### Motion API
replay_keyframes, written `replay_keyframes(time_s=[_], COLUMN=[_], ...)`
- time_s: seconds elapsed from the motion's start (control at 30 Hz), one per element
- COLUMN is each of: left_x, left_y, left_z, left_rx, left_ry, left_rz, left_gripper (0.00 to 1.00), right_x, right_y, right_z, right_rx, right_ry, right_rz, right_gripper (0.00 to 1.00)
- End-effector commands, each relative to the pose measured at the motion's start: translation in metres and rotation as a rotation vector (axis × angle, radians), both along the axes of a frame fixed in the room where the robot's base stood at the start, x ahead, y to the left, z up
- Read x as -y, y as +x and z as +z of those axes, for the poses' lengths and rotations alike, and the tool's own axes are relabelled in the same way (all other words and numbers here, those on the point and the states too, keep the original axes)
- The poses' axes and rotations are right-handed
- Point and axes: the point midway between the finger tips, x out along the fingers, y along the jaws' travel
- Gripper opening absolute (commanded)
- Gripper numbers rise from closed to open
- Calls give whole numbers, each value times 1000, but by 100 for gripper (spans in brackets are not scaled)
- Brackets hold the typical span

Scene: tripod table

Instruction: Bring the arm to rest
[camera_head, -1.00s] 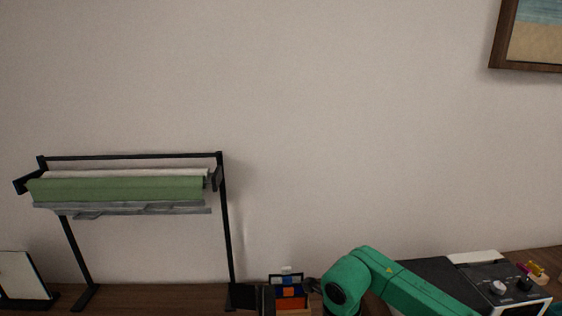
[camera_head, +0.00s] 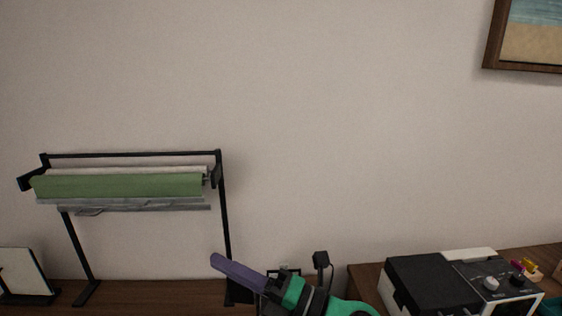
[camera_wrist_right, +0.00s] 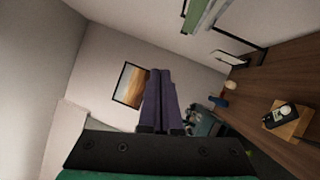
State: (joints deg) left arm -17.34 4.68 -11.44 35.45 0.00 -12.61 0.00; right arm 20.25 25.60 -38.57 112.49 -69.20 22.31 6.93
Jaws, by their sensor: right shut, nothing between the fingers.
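My right gripper (camera_head: 236,273) shows at the bottom centre of the head view, on its green and black arm. Its purple fingers are together with nothing between them and point up and to the left, in front of the rack's right leg. In the right wrist view the same fingers (camera_wrist_right: 161,100) lie side by side, closed, against the wall behind. My left gripper is in neither view.
A black rack (camera_head: 130,155) holds green and grey rolls at left. A black-topped machine with knobs (camera_head: 434,284) stands at lower right on a wooden table (camera_head: 362,284). A framed picture (camera_head: 528,38) hangs upper right. The wall between is bare.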

Motion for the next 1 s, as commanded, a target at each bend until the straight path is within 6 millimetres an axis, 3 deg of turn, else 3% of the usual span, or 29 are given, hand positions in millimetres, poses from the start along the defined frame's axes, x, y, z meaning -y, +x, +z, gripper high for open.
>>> replay_keyframes(time_s=[0.03, 0.07, 0.17, 0.2, 0.27, 0.3, 0.4, 0.5, 0.6, 0.73, 0.9, 1.0], left_x=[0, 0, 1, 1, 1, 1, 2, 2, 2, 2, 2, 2], left_y=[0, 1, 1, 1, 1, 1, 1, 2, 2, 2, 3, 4], left_z=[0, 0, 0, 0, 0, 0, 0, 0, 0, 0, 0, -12], left_rx=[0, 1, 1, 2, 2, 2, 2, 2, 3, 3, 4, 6], left_ry=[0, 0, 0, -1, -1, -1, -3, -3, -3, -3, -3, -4], left_rz=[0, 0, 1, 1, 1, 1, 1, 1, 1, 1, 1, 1], left_gripper=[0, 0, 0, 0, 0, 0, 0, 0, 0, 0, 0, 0], right_x=[30, 54, 137, 169, 211, 235, 279, 301, 312, 317, 315, 314], right_y=[22, 38, 80, 90, 96, 94, 71, 35, -4, -55, -122, -111], right_z=[18, 24, 5, -15, -54, -84, -157, -214, -256, -294, -324, -376], right_rx=[-116, -195, -474, -590, -769, -888, -1174, -1412, -1610, -1834, -2097, -2099], right_ry=[181, 287, 561, 643, 740, 789, 860, 875, 858, 811, 715, 700], right_rz=[-127, -215, -500, -608, -764, -863, -1081, -1243, -1363, -1484, -1603, -1613], right_gripper=[0, 0, 0, 0, 0, 0, 0, 0, 0, 0, 0, 0])
